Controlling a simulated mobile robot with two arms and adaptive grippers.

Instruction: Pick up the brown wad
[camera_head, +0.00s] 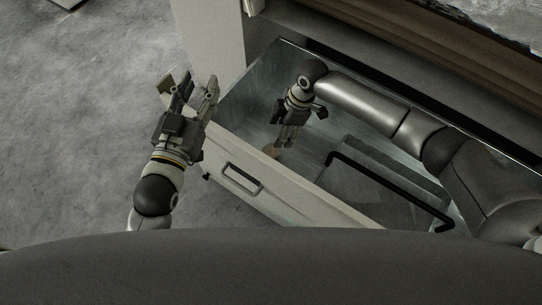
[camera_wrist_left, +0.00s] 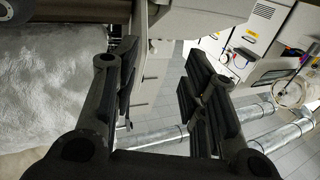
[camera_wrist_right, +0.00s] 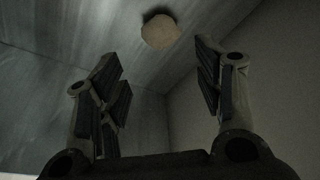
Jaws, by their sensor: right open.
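The brown wad (camera_wrist_right: 161,30) is a small, round, light-brown lump on the metal floor of the open drawer, near its front wall. In the head view the wad (camera_head: 271,151) shows just beyond the tips of my right gripper (camera_head: 284,143). My right gripper reaches down into the drawer. In the right wrist view its open, empty fingers (camera_wrist_right: 165,95) stand wide apart, with the wad ahead between them, not touched. My left gripper (camera_head: 194,88) is outside the drawer, over the floor to the left; its fingers (camera_wrist_left: 160,85) are open and empty.
The drawer (camera_head: 310,203) is pulled out, with a handle (camera_head: 242,177) on its front. A black bar handle (camera_head: 385,183) and a grey flat piece (camera_head: 375,163) lie inside it to the right. Bare grey floor (camera_head: 75,150) lies at the left.

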